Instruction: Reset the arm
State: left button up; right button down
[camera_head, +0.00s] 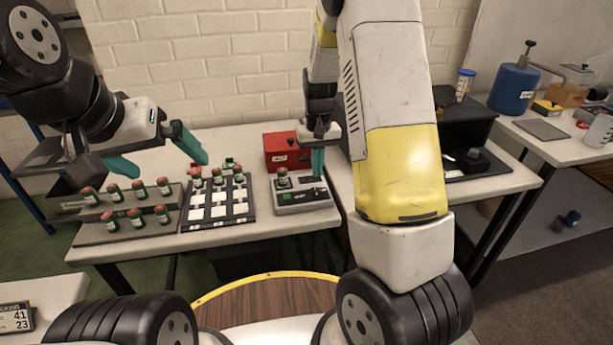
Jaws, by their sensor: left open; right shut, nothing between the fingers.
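My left gripper (170,168) is open and empty, its teal fingers spread above the left part of the table, over the stepped grey rack (100,238). Several small dark-green cylinders with reddish tops (113,193) stand upright on the rack. My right gripper (318,174) is shut and empty, pointing down at the right end of a grey device (300,208). I cannot tell whether its fingertips touch the device. One cylinder (282,179) stands on the device's left part.
A black tray with white squares (217,212) holds several cylinders at its back. A red box (285,152) stands behind the device. On the right bench are a blue tank (513,88) and a flat grey plate (541,130). A brick wall closes the back.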

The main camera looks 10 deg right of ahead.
jog(key=shift+r, duration=0.1)
jog(key=s+a+r+t+y, duration=0.1)
jog(key=s+r+t, duration=0.1)
jog(key=s+r, duration=0.45)
jog(key=s+a+r+t+y, duration=0.1)
jog(key=s+r, duration=0.3)
jog(key=r, duration=0.6)
jog(key=s+r+t, duration=0.1)
jog(key=s+r, duration=0.2)
jog(key=s, duration=0.4)
jog(key=s+r+t, duration=0.2)
jog(key=s+r, duration=0.1)
jog(key=s, duration=0.3)
jog(key=shift+s, duration=0.4)
